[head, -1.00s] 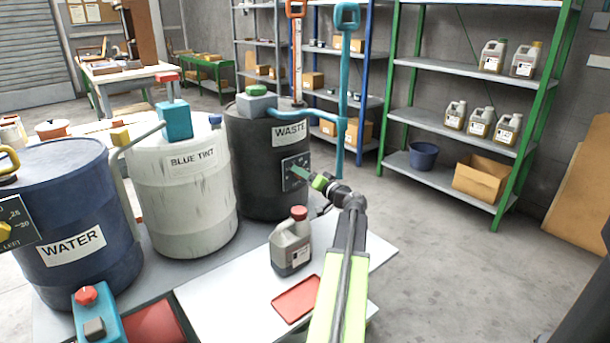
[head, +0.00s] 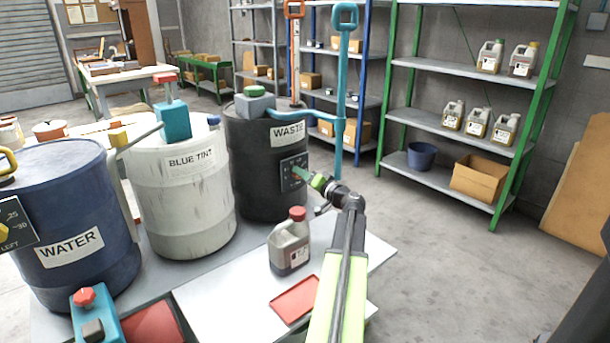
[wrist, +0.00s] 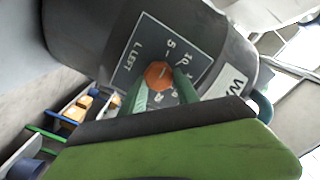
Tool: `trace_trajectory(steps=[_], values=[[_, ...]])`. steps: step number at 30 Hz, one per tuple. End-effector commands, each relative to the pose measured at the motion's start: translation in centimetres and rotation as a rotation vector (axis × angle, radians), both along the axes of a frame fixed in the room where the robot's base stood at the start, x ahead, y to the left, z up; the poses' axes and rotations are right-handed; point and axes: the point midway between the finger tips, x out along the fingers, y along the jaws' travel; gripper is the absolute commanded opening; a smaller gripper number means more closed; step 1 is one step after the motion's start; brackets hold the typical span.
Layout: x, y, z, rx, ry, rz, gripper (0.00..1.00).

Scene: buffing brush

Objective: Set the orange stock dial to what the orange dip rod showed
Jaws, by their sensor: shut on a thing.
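The orange stock dial (wrist: 158,75) is an orange knob on a dark plate (wrist: 150,45) with white numbers, on the front of the black WASTE drum (head: 262,185). The 5 and 10 are readable in the wrist view; the other numbers are blurred or covered. My gripper (wrist: 160,90) has its green fingers on either side of the knob and is shut on it. In the head view my gripper (head: 301,174) hides most of the knob. I cannot tell where the knob points.
A white BLUE TINT drum (head: 185,215) and a blue WATER drum (head: 70,205) stand to the left. A grey jug (head: 289,246) and a red tray (head: 294,300) are close beside my arm. A teal rod (head: 341,90) rises behind. Open floor lies right.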

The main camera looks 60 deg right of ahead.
Motion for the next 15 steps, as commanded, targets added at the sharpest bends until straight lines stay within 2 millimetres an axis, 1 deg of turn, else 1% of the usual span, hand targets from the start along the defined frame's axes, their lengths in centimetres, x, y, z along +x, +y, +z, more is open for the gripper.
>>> trace_trajectory(steps=[15], values=[[-0.18, 0.08, -0.38, 0.363, -0.114, 0.002, 0.0]])
